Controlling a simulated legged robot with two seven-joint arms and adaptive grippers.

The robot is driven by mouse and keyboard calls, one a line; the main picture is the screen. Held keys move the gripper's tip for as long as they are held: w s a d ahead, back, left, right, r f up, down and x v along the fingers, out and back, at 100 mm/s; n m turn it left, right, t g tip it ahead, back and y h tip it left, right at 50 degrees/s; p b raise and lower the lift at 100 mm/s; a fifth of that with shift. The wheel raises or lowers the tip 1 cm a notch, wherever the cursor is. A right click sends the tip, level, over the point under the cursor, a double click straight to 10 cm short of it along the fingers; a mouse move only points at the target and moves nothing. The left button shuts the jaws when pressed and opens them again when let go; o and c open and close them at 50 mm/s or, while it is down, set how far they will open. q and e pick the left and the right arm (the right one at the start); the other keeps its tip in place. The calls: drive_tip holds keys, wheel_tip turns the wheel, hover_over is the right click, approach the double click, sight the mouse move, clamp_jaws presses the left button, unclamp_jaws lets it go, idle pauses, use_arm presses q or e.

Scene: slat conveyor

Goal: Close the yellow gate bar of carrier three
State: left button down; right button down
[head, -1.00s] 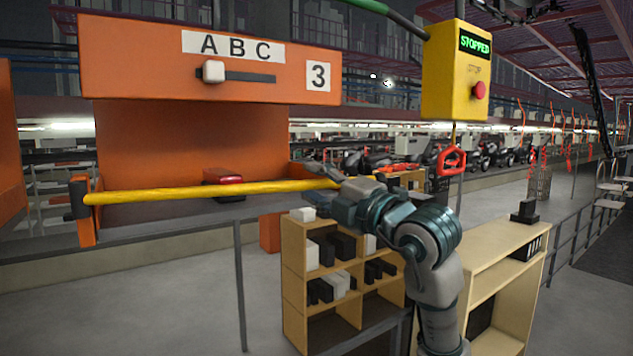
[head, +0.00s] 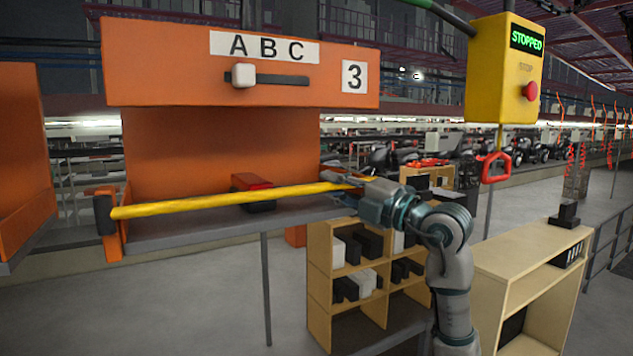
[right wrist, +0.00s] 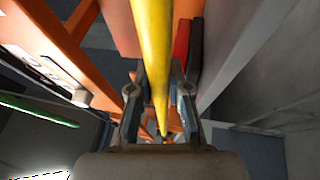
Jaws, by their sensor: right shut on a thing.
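The orange carrier three (head: 220,150) stands in front of me with a "3" label and an "ABC" panel. Its yellow gate bar (head: 230,197) runs nearly level across the front of the carrier. The bar's left end meets a dark hinge block (head: 104,214) on an orange post. My right gripper (head: 358,186) is shut on the bar near its right end. In the right wrist view the bar (right wrist: 152,45) passes between the two fingers (right wrist: 160,110). The gripper hides the bar's right tip in the head view. My left gripper is not in view.
A red and black object (head: 253,190) sits on the carrier's shelf behind the bar. A yellow control box (head: 503,75) reading "STOPPED" hangs at right, with a red handle (head: 495,166) below it. Wooden shelves (head: 318,270) stand below my right arm.

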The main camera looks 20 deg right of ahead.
drive_tip(key=shift+w+f, duration=0.2)
drive_tip(key=shift+w, duration=0.15)
drive_tip(key=shift+s+a, duration=0.1)
drive_tip(key=shift+s, duration=0.15)
drive_tip(key=shift+w, duration=0.15)
drive_tip(key=c, duration=1.1)
unclamp_jaws()
drive_tip(key=shift+w+d+f, duration=0.1)
drive_tip(key=shift+w+d, duration=0.15)
drive_tip(key=shift+s+d, duration=0.15)
drive_tip(key=shift+s, duration=0.1)
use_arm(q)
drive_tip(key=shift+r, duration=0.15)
use_arm(e)
drive_tip(key=v, duration=1.1)
drive_tip(key=shift+d, duration=0.4)
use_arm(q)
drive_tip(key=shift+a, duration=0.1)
use_arm(e)
drive_tip(key=shift+a, duration=0.25)
